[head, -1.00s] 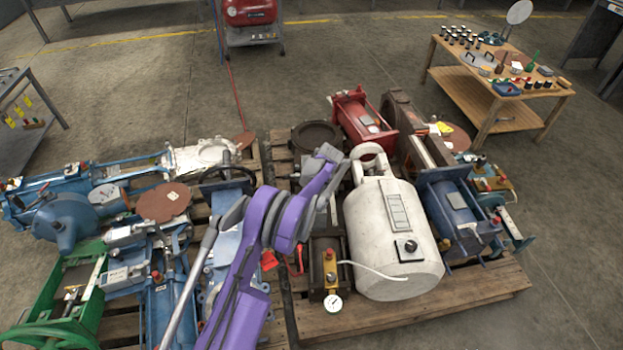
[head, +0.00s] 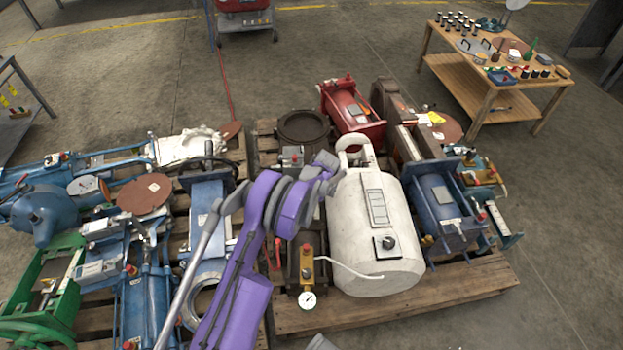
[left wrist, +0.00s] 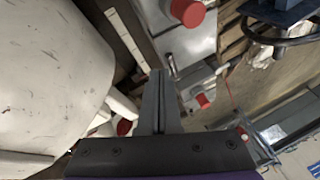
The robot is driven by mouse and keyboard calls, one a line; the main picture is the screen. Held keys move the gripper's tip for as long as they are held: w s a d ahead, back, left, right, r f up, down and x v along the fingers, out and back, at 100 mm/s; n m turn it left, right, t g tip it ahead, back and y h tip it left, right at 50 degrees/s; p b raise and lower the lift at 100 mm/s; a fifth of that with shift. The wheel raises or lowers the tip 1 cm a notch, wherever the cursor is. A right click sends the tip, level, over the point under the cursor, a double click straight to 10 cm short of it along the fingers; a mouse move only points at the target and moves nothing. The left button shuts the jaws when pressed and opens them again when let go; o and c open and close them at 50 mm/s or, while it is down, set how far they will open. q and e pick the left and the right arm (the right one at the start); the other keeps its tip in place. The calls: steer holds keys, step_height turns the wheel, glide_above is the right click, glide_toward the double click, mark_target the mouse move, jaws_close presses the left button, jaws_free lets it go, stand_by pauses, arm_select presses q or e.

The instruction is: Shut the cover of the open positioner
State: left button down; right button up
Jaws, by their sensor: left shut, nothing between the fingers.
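My left gripper shows in the left wrist view (left wrist: 158,85) with its fingers together and nothing between them. In the head view my purple left arm reaches over the right pallet, its wrist beside the white tank; the fingertips are hidden there. A grey box with a red button (left wrist: 210,40) is just beyond the fingertips in the left wrist view, and a smaller grey unit with a red knob (left wrist: 203,101) is to their right. A grey box (head: 292,156) stands behind my arm in the head view. I cannot tell which unit is the positioner or see its open cover. My right gripper is not in view.
The white tank (head: 378,235) stands close to the right of my left wrist; it also fills the left of the wrist view (left wrist: 45,70). A pressure gauge (head: 307,300) is in front. A red actuator (head: 352,110) and a blue one (head: 437,205) crowd the pallet (head: 450,295).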

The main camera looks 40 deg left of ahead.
arm_select(q)
steer(key=shift+d+f, duration=0.1)
steer(key=shift+f, duration=0.25)
steer(key=shift+w, duration=0.1)
stand_by(0.5)
step_height(320, 180, up, 5)
steer(key=p, duration=0.3)
steer(key=w+d+r+p, duration=0.1)
steer(key=w+d+r, duration=0.1)
steer(key=d, duration=0.8)
steer(key=shift+w, duration=0.9)
